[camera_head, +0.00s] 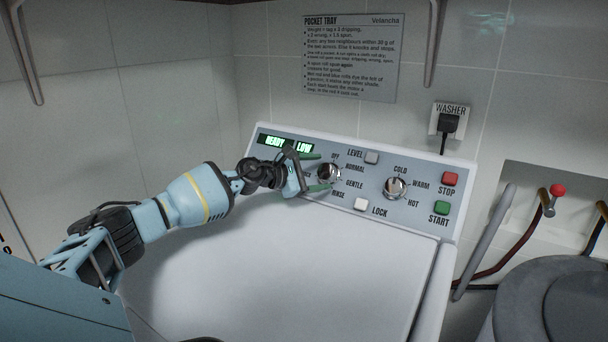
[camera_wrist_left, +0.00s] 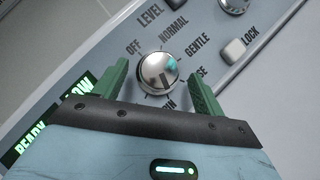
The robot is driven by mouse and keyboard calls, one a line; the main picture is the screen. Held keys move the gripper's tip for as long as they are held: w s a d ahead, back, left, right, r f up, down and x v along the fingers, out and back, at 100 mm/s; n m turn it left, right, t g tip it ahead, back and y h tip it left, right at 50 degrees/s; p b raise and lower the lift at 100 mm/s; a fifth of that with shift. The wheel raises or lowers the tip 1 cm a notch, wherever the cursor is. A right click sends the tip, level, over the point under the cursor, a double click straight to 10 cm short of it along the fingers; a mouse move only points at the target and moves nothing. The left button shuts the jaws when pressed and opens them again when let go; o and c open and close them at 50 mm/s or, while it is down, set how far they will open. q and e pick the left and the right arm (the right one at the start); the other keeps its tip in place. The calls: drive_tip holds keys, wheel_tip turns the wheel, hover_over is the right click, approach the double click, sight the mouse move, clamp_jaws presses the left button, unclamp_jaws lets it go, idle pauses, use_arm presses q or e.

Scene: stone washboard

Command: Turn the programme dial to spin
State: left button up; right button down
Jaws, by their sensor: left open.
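The programme dial (camera_head: 329,173) is a round silver knob on the washer's sloped panel. It also shows in the left wrist view (camera_wrist_left: 158,72), with OFF, NORMAL and GENTLE readable around it. The RINSE and SPIN labels are partly covered by my gripper. My left gripper (camera_head: 321,171) is open, its green fingers on either side of the dial. In the left wrist view the gripper (camera_wrist_left: 159,70) has visible gaps between both fingers and the knob. Where the dial points is hard to tell. My right gripper does not show.
A second silver dial (camera_head: 395,188) for temperature sits to the right, with red STOP (camera_head: 449,179) and green START (camera_head: 442,208) buttons beyond. The display (camera_head: 285,143) reads READY and LOW.

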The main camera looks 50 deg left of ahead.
sight(324, 173)
use_arm(q)
drive_tip(key=v, duration=0.2)
drive_tip(key=b+v, duration=0.1)
drive_tip(key=shift+s+f, duration=0.15)
drive_tip(key=shift+f, duration=0.05)
drive_tip(key=shift+s+a+r+b, duration=0.1)
drive_tip(key=shift+s+a+b, duration=0.25)
drive_tip(key=shift+s, duration=0.35)
drive_tip(key=shift+s+r+b, duration=0.15)
drive_tip(key=shift+s+b, duration=0.25)
drive_tip(key=shift+s, duration=0.05)
drive_tip(key=shift+s+d+r, duration=0.1)
drive_tip(key=shift+d+r, duration=0.05)
drive_tip(key=shift+r, duration=0.15)
